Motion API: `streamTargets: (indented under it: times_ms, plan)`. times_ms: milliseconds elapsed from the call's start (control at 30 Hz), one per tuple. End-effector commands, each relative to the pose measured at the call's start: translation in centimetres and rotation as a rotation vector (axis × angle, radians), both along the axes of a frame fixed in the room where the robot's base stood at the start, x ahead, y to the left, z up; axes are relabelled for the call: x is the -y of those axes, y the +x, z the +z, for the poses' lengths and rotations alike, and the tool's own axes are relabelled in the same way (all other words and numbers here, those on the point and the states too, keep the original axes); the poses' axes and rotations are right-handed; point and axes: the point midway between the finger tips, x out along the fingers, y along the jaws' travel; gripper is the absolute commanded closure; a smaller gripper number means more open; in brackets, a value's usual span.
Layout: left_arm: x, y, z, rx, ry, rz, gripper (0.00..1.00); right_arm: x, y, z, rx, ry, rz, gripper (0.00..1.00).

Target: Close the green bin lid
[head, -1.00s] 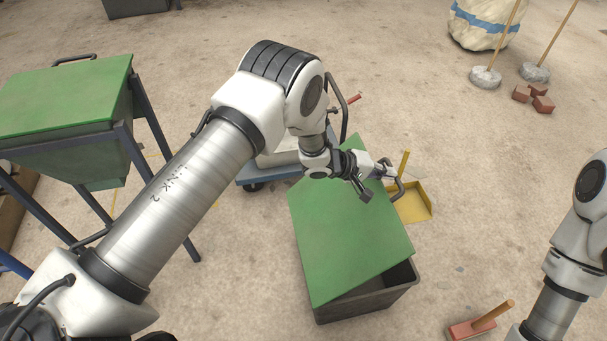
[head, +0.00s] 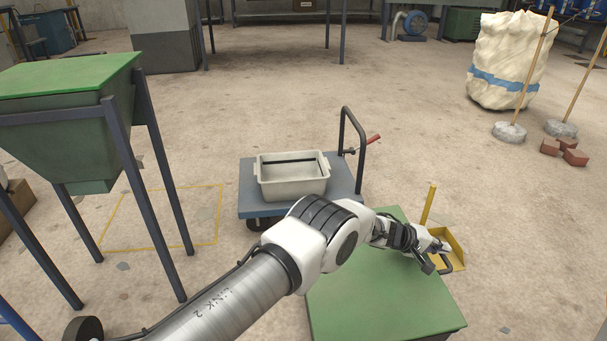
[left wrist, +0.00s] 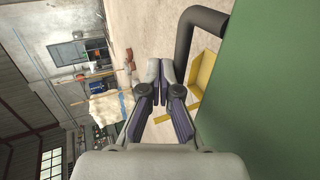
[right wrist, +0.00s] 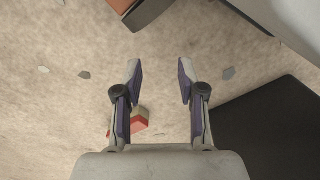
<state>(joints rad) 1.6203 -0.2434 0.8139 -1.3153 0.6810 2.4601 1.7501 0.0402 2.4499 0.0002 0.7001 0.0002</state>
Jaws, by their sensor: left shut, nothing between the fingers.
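The green bin lid (head: 375,300) shows in the head view as a flat panel at the bottom centre, partly behind my left arm. The bin beneath it is out of that view, so I cannot tell whether the lid sits fully down. The lid (left wrist: 270,90) fills the right side of the left wrist view, with a dark bent handle (left wrist: 185,40) at its edge. My left gripper (head: 431,266) is at the lid's far right edge, beside the handle; its fingertips (left wrist: 166,66) are together and empty. My right gripper (right wrist: 157,68) is open and empty above the floor.
A blue cart (head: 343,174) carrying a pale tub (head: 292,186) stands behind the lid. A yellow dustpan (head: 457,248) lies right of it. A green hopper (head: 60,135) on legs stands at left. Bricks (head: 563,151) and weighted poles are at far right. Floor between is open.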

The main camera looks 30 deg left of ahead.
Motion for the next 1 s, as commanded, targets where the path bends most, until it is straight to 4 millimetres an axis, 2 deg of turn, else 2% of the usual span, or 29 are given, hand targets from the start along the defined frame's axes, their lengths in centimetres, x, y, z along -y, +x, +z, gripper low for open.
streamTargets:
  times_ms: [33, 200, 833, 1000]
  plan:
    - [0.1, 0.0, -1.0, 0.001, 0.001, 0.000, 1.00, 0.0, 0.1, -1.1, 0.002, 0.000, -0.002, 0.60]
    - [0.1, 0.1, -1.6, 0.001, 0.001, 0.000, 1.00, 0.0, 0.1, -1.6, 0.004, 0.000, -0.004, 0.60]
    - [0.1, 0.0, -1.7, -0.001, 0.001, -0.001, 1.00, 0.1, 0.1, -1.6, 0.003, 0.000, -0.005, 0.60]
    - [-1.0, -0.6, -1.1, -0.004, 0.002, -0.001, 1.00, 0.1, 0.1, -1.6, 0.003, 0.000, -0.005, 0.60]
